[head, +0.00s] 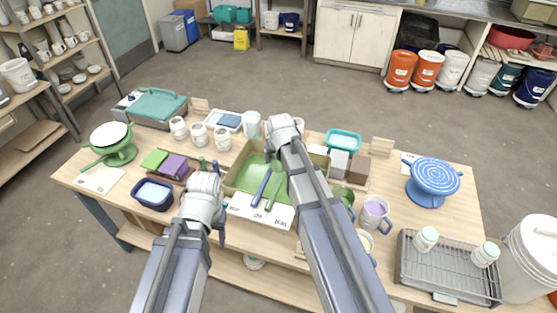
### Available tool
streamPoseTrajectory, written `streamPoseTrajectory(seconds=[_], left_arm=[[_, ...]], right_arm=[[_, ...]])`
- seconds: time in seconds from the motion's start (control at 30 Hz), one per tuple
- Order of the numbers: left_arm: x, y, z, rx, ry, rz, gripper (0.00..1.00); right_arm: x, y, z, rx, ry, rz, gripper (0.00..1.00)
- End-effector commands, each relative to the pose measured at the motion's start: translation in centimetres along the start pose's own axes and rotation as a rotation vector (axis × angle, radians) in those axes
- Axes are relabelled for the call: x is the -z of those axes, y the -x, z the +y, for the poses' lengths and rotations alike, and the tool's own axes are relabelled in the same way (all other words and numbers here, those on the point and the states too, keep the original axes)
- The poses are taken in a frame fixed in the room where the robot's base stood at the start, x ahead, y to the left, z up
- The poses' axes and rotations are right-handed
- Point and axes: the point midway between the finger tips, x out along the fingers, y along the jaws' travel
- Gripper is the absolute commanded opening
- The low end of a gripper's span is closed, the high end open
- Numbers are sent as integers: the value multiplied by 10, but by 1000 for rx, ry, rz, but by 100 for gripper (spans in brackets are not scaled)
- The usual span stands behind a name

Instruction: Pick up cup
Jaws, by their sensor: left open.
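Several cups stand on the wooden table. Three small white cups (199,135) stand in a row at the back left, and a larger white one (252,124) stands right of them. A lilac cup (374,212) and a cream cup (364,241) stand at the right, beside a green cup (343,193) partly hidden by my right arm. Two pale cups (426,239) are on the drying rack. My left gripper (209,165) is small and mostly hidden by its arm. It appears open, in front of the white cups and apart from them. My right gripper is hidden behind its arm.
A green tray (233,178) lies mid-table, partly behind my right arm. A blue tub (153,194), a green banding wheel (114,147) and a blue turntable (434,178) stand around it. A wire rack (450,283) is at the front right.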

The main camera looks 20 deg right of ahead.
Motion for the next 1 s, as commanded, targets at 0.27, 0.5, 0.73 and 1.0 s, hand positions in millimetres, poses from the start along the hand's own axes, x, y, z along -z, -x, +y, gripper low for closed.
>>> streamPoseTrajectory(seconds=[0.27,0.5,0.73,1.0], left_arm=[[0,0,0,0,0,0,55],[0,0,0,0,0,0,55],[0,0,0,0,0,0,55],[-1,10,-1,0,2,0,55]], right_arm=[[0,0,0,0,0,0,43],[0,0,0,0,0,0,16],[0,0,0,0,0,0,0],[4,10,0,0,0,0,0]])
